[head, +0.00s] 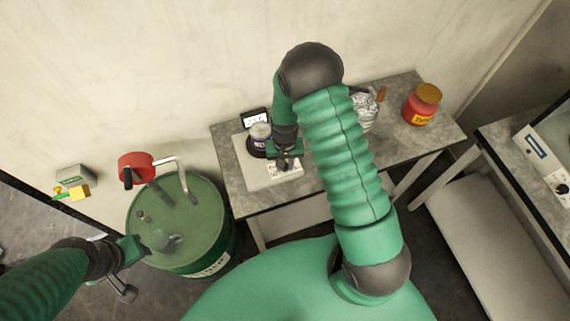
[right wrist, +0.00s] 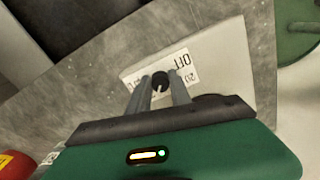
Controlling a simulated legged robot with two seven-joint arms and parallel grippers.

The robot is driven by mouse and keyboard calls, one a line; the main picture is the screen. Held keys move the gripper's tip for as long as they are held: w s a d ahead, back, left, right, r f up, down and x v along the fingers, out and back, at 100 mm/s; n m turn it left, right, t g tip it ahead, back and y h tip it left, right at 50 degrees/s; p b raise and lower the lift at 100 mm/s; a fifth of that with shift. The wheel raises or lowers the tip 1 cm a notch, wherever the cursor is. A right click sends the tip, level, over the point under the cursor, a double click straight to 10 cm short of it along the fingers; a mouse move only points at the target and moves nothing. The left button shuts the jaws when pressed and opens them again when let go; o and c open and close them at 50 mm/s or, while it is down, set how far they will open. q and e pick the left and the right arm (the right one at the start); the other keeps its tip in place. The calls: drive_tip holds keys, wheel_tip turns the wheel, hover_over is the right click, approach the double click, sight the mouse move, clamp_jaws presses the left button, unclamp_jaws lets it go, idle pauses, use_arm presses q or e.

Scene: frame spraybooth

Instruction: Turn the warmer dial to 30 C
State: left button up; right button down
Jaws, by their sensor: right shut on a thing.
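The warmer (head: 252,177) is a flat white box on the grey bench. Its white scale label (head: 287,172) faces the front; the right wrist view shows the label (right wrist: 184,62) with "OFF" and "20" readable, the rest covered by my fingers. The warmer dial (right wrist: 160,79) is a small black knob on that label. My right gripper (head: 284,162) is down at the warmer, and the right wrist view shows its two fingers shut on the dial, one on each side. The dial's exact setting is too small to read.
A dark jar (head: 260,138) stands on the warmer, with a small display (head: 255,117) behind. A foil-wrapped item (head: 364,112) and a red jar (head: 421,108) stand right on the bench (head: 238,202). The green drum (head: 172,215) with a red-handled pump (head: 136,168) is left.

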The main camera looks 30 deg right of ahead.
drive_tip(key=shift+w+d+r+m, duration=0.1)
drive_tip(key=shift+w+r+m, duration=0.1)
drive_tip(key=shift+w+m, duration=0.25)
drive_tip(key=shift+m, duration=0.25)
drive_tip(key=c, duration=1.5)
unclamp_jaws()
drive_tip(key=o, duration=0.3)
drive_tip(key=shift+s+f, duration=0.1)
drive_tip(key=shift+f, duration=0.05)
drive_tip(key=shift+s, duration=0.1)
wheel_tip(320, 180, up, 17)
drive_tip(key=shift+f+b, duration=0.15)
drive_tip(key=shift+b, duration=0.85)
